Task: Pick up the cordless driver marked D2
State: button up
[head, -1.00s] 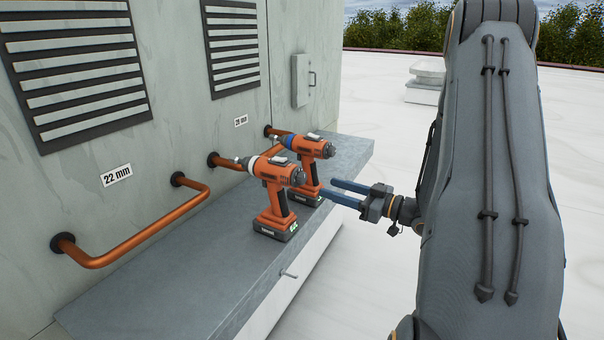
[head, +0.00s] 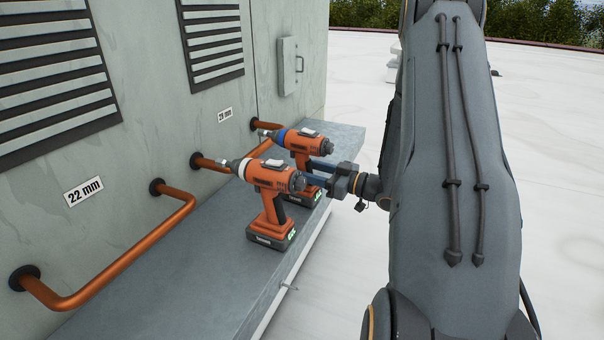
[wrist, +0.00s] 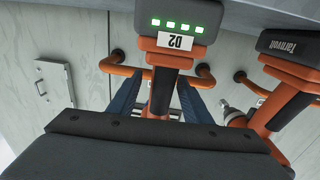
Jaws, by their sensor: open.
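The driver marked D2 (head: 303,143) is orange with a blue collar and stands upright on the grey ledge, the farther of two drivers in the head view. The nearer driver partly hides its grip and base. In the wrist view, which is upside down, its D2 label (wrist: 176,41) and several green lights show on the battery. My gripper (head: 310,173) is open at its grip. In the wrist view the blue fingers lie on either side of the orange grip (wrist: 160,95); contact cannot be told.
A second orange driver (head: 270,179) with a white collar stands close by on the near side; it also shows in the wrist view (wrist: 287,100). Copper pipes (head: 150,248) run along the wall behind. The grey ledge (head: 180,285) is bare at the near end.

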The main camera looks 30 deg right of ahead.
jog(key=p+x, duration=0.1)
jog(key=x, duration=0.2)
jog(key=shift+w+a+p, duration=0.1)
jog(key=shift+a+p, duration=0.25)
jog(key=shift+w+a, duration=0.15)
jog(key=shift+w, duration=0.3)
grip_shut()
jog(key=shift+r, duration=0.1)
dwell(0.6)
